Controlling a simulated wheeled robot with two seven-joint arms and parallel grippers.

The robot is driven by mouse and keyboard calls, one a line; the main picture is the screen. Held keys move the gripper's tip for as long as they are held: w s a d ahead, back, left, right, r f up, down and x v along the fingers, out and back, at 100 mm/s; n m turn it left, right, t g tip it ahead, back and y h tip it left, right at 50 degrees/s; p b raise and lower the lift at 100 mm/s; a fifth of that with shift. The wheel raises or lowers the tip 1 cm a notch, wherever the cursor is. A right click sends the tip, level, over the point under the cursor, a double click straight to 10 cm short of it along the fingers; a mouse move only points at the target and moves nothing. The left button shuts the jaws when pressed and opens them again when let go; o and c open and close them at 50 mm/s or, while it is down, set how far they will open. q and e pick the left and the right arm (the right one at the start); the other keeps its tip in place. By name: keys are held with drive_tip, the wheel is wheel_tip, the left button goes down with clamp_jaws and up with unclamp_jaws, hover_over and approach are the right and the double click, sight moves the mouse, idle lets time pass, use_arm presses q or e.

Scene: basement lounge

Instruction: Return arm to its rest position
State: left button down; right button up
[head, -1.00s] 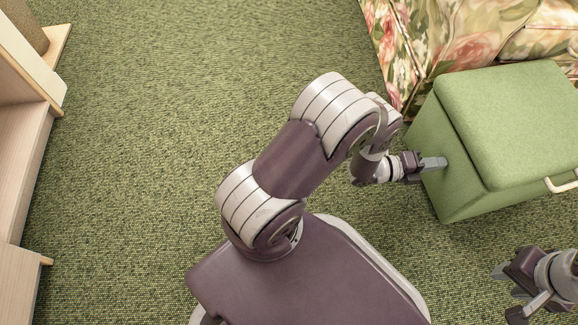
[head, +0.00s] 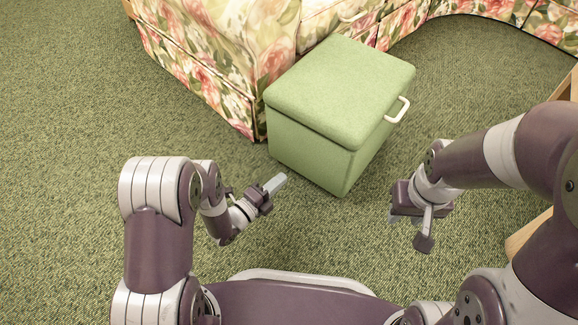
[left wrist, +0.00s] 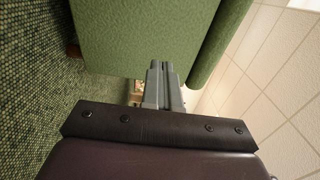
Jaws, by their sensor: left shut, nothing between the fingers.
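My left gripper (head: 274,185) is shut and empty, just in front of the left lower side of a green ottoman (head: 340,85). In the left wrist view its two grey fingers (left wrist: 164,78) lie together, pointing at the ottoman's green side (left wrist: 140,30). Whether the tips touch the ottoman I cannot tell. My left arm is bent on the left of the head view. My right gripper (head: 408,230) is open and empty, pointing down over the carpet to the right of the ottoman.
The ottoman has a white handle (head: 398,110) on its right side. A floral sofa (head: 205,55) stands behind it and runs along the back. Green carpet (head: 60,150) is clear on the left. A wooden furniture edge (head: 527,235) is at the right, close to my right arm.

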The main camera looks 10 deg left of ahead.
use_arm(q)
drive_tip(key=s+a+f+n+g+y+p, duration=0.1)
drive_tip(key=s+a+f+n+g+y, duration=0.5)
drive_tip(key=f+n, duration=0.4)
drive_tip(key=s+a+r+n+g+y+p, duration=0.2)
drive_tip(key=s+a+r+n+g+p, duration=0.15)
drive_tip(key=r+n, duration=0.45)
drive_tip(key=s+a+r+n+g+y+p, duration=0.2)
drive_tip(key=a+r+n+g+y+p, duration=0.15)
drive_tip(key=r, duration=0.85)
drive_tip(key=s+d+r+n+p, duration=0.1)
drive_tip(key=s+r+p, duration=0.15)
drive_tip(key=r, duration=0.65)
drive_tip(key=s+d+r+n+g+p, duration=0.1)
drive_tip(key=s+r+n+p, duration=0.15)
drive_tip(key=r, duration=0.55)
drive_tip(key=s+d+r+n+p, duration=0.1)
drive_tip(key=s+d+r+p, duration=0.15)
drive_tip(key=r, duration=0.65)
wheel_tip(320, 180, up, 42)
drive_tip(key=t+p, duration=0.1)
drive_tip(key=p, duration=3.7)
drive_tip(key=shift+w+f+m+h+p, duration=0.15)
drive_tip(key=shift+w+m+h+p, duration=0.2)
drive_tip(key=shift+w+m, duration=0.05)
